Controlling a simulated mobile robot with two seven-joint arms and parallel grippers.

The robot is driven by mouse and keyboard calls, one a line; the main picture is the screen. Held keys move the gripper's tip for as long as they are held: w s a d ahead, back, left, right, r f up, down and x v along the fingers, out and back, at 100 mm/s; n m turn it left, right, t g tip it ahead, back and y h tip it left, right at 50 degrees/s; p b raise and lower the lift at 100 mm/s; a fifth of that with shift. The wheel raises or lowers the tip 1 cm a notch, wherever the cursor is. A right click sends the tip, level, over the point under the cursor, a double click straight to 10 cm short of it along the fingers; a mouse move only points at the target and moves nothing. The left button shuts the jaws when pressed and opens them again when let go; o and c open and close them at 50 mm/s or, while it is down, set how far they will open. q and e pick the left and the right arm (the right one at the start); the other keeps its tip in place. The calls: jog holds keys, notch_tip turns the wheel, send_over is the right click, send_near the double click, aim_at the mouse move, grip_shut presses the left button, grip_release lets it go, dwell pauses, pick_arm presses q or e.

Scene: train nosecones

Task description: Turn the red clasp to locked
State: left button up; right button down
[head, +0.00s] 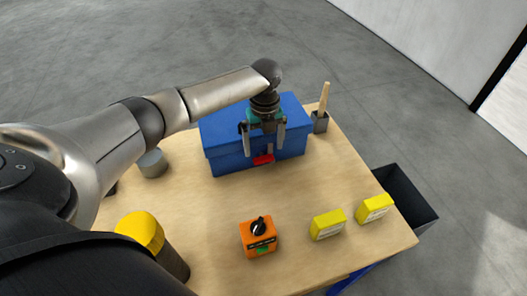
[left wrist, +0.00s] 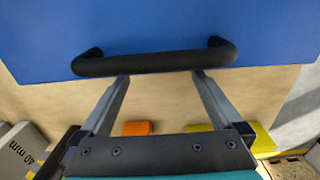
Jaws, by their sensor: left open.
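A blue box (head: 221,158) stands at the back of the wooden table. The red clasp (head: 263,160) is low on its front face and looks roughly level; its exact setting is too small to read. My left gripper (head: 263,153) is open and empty, its fingers pointing down on either side of the clasp, apart from each other. I cannot tell whether they touch the box. In the left wrist view, the open fingers (left wrist: 162,77) reach toward a black handle (left wrist: 155,65) on the blue box (left wrist: 160,25). The clasp is not visible there. My right gripper is not in view.
On the table (head: 190,205) stand an orange switch box (head: 258,238), two yellow boxes (head: 327,225) (head: 375,208), a yellow-capped cylinder (head: 140,231), a grey cylinder (head: 152,163) and a holder (head: 320,123) with a wooden handle. A dark bin (head: 420,212) is beyond the right edge. The table's middle is clear.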

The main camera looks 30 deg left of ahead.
aim_at(264, 158)
pick_arm(q)
notch_tip(264, 158, up, 11)
jog(key=shift+p, duration=0.3)
jog(key=shift+d+f, duration=0.1)
dwell(0.4)
